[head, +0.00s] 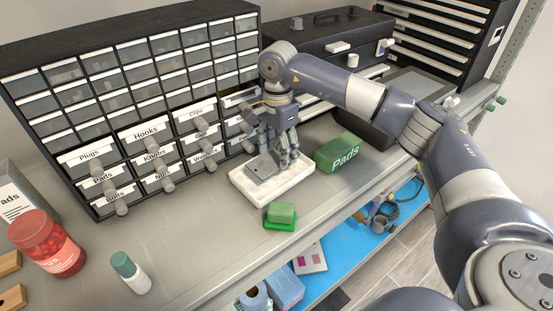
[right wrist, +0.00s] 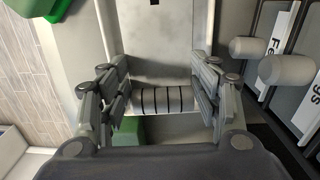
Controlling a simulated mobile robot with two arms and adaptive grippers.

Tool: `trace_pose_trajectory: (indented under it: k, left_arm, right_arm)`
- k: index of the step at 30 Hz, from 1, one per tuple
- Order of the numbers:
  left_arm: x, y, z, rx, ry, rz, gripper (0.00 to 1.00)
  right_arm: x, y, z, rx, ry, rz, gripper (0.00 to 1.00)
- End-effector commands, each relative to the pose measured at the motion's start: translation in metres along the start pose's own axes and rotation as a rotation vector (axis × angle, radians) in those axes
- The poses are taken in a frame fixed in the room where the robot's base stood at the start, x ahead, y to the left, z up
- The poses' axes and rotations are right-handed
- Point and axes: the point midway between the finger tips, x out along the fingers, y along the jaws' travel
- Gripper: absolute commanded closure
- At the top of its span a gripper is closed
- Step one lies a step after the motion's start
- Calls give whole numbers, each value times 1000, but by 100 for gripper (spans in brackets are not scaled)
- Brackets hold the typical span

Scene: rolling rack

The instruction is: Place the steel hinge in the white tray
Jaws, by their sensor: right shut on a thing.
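The steel hinge (head: 262,169) is a grey metal plate with a barrel. It is over the white tray (head: 293,187) on the bench in the head view; I cannot tell whether it touches the tray floor. My right gripper (head: 285,158) comes down above the tray and is shut on the hinge. In the right wrist view the hinge's ringed barrel (right wrist: 160,100) lies between the fingers of the right gripper (right wrist: 161,105), with its plate (right wrist: 160,40) reaching away from them. The fingers hide part of the hinge. My left gripper is not in view.
A labelled drawer cabinet (head: 148,140) with protruding knobs stands close behind the tray. A green block (head: 281,212) is in front. A red-lidded jar (head: 45,245) and a green-capped bottle (head: 131,272) stand left. The bench's front edge is near.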

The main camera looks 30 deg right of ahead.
Motion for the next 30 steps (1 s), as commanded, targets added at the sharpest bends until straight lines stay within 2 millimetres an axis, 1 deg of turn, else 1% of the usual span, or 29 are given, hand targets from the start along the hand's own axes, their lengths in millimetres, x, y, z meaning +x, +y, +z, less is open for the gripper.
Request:
trace_pose_trajectory:
  k: [5,9,12,21,22,23,30]
  left_arm:
    - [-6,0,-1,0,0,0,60]
    - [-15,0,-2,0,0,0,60]
    - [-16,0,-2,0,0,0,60]
    - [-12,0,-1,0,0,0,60]
    - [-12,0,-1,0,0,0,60]
    - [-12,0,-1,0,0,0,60]
    - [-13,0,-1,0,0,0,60]
  right_arm:
    - [11,0,0,0,0,0,85]
    - [30,0,0,-1,-1,2,85]
    - [39,0,0,-1,0,-2,85]
    - [44,-1,0,-1,0,-3,85]
    - [45,0,0,-1,0,-1,40]
    - [44,0,0,-1,0,-1,33]
    - [44,0,0,-1,0,-1,33]
